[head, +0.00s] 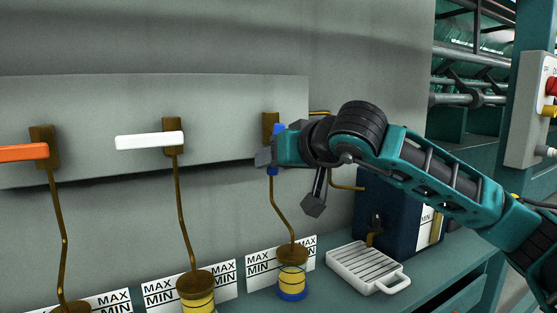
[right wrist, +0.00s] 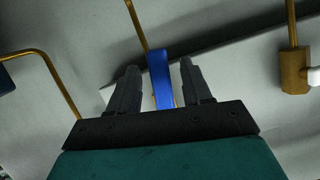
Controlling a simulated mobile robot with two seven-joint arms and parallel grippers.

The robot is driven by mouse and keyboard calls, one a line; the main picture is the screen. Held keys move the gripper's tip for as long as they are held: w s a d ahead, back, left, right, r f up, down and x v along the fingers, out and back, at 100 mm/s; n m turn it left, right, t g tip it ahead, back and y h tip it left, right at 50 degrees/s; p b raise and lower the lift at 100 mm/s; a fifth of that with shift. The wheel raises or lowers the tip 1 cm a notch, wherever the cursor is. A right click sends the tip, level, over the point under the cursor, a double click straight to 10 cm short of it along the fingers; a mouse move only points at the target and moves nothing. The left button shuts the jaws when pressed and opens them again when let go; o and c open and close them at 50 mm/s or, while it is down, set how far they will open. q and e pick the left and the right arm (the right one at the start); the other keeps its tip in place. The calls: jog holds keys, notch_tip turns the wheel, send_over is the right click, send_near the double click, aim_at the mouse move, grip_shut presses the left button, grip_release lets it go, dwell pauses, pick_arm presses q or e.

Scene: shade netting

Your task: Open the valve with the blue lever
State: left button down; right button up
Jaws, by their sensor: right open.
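The blue lever is mostly hidden behind my right gripper (head: 264,158) in the head view; blue shows above the gripper and just below it (head: 272,171). It seems to run up and down, along the pipe. Its brown valve body (head: 270,122) is on the grey panel. In the right wrist view the blue lever (right wrist: 160,76) lies between the two open fingers (right wrist: 158,84), with a gap visible on each side. My left gripper is not in view.
A white lever (head: 149,141) and an orange lever (head: 22,152) lie horizontal on neighbouring valves to the left. Yellow-banded cups (head: 292,277) stand below the pipes. A white tray (head: 366,267) and a dark blue box (head: 396,215) sit on the shelf at right.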

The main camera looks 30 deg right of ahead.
jog(key=shift+s, duration=0.1)
jog(key=v, duration=1.2)
jog(key=shift+s+r+b, duration=0.25)
jog(key=shift+s+b, duration=0.05)
